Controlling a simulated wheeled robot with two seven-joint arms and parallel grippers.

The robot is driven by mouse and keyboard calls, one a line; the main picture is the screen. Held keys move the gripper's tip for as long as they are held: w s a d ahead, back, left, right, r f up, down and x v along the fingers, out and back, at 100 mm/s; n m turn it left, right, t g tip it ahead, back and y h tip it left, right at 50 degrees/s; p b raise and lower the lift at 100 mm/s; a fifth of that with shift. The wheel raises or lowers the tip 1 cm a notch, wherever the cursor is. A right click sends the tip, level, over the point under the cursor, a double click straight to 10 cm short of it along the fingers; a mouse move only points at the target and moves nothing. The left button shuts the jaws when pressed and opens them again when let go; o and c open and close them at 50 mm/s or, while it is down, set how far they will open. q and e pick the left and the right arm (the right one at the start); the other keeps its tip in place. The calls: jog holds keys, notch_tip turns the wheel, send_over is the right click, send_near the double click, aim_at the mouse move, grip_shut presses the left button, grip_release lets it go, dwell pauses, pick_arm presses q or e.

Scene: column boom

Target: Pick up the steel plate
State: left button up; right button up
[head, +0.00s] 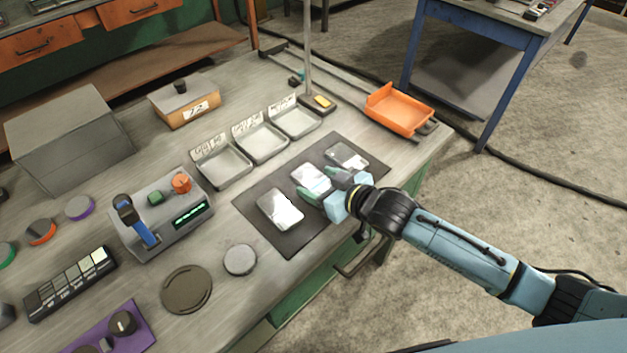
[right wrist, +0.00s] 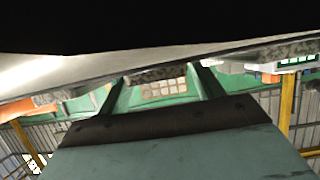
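Three flat shiny rectangular plates lie in a row on a dark mat (head: 298,237): a near-left plate (head: 280,209), a middle plate (head: 308,177) and a far-right plate (head: 347,156). I cannot tell from their look which is the steel one. My right gripper (head: 322,187) is at the middle plate, its green fingers apart, one at the plate's near side and one near its right end. It partly covers that plate; I cannot tell whether it touches. My left gripper is not in view.
Three labelled metal trays (head: 262,140) stand behind the mat, with an upright pole beyond. An orange bin (head: 398,108) sits at the right edge. A scale-like device (head: 160,215), a grey disc (head: 240,260) and a brown disc (head: 187,289) are left of the mat.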

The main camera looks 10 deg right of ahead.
jog(key=c, duration=1.2)
jog(key=shift+r, duration=0.15)
